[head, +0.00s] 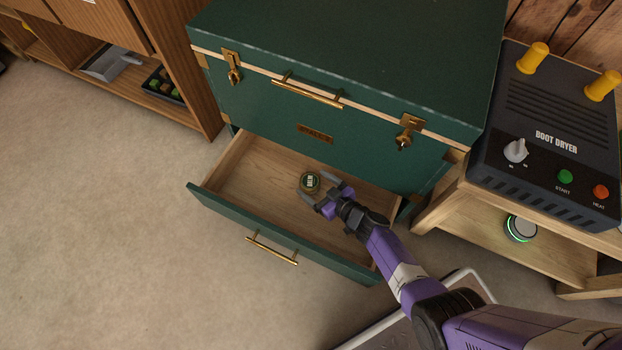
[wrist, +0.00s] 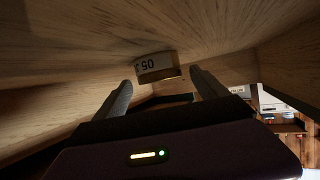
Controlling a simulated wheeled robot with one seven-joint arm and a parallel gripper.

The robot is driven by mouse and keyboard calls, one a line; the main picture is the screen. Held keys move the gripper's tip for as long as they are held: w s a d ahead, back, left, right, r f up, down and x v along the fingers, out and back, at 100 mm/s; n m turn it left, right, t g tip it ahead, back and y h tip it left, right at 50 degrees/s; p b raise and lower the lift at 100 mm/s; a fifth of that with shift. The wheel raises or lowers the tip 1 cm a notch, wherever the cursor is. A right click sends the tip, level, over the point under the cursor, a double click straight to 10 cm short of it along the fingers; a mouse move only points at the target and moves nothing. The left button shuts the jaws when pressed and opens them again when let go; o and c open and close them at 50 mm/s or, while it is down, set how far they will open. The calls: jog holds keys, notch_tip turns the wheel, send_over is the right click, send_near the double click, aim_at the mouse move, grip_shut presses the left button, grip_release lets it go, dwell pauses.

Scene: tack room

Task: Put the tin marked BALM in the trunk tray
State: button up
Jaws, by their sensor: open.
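In the wrist view the tin (wrist: 156,66) shows a pale side band with upside-down characters. My gripper (head: 322,190) reaches into the drawer with its fingers apart, one to each side near the tin. In the wrist view the gripper (wrist: 162,80) has the tin just beyond its fingertips; I cannot tell whether they touch.
The trunk lid is closed, with brass latches and a handle. A boot dryer (head: 548,135) stands on a wooden stand at right, a round device (head: 521,228) on the shelf below. A wooden cabinet (head: 165,60) stands at left. The floor at left is clear.

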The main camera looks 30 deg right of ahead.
jog(key=p+v, duration=0.2)
jog(key=v, duration=0.2)
jog(key=shift+r, duration=0.15)
jog(key=shift+s+d, duration=0.15)
jog(key=shift+s, duration=0.35)
